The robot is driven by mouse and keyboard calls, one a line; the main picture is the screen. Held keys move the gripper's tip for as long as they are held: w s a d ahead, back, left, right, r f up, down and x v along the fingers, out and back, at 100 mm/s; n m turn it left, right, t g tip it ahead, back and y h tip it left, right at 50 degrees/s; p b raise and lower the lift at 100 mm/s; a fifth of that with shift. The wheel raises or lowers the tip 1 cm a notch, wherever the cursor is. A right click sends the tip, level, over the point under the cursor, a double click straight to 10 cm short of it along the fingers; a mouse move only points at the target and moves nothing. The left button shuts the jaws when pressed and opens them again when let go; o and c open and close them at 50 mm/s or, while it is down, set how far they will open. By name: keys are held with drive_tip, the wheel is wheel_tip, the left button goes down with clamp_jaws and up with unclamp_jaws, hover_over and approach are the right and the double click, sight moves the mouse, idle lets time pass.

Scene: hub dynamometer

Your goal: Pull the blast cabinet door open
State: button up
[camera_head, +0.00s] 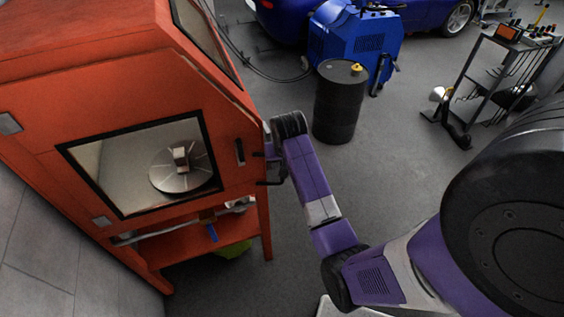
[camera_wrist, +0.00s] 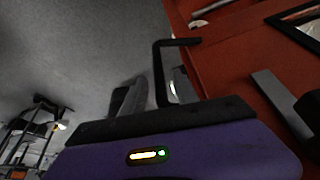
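The orange blast cabinet (camera_head: 60,100) stands at the left in the head view, and its orange front also shows in the wrist view (camera_wrist: 235,65). Its door has a framed window (camera_head: 120,170) with a round disc behind it. The door looks flush with the cabinet. A black bracket-shaped handle (camera_head: 268,183) sticks out at the front's right edge; its bar also shows in the wrist view (camera_wrist: 159,70). My gripper (camera_wrist: 155,92) is at this handle, one finger on each side of the bar. I cannot tell whether the fingers touch it.
A short dark vertical fitting (camera_head: 240,151) is on the cabinet front. A black drum (camera_head: 338,105) stands behind my arm, with a blue machine (camera_head: 350,45) and blue car beyond. A shelf cart (camera_head: 490,85) is at the far right. Grey floor (camera_head: 420,140) lies open between.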

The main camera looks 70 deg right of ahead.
drive_tip(key=shift+d+f, duration=0.1)
drive_tip(key=shift+f, duration=0.2)
clamp_jaws()
idle(1.3)
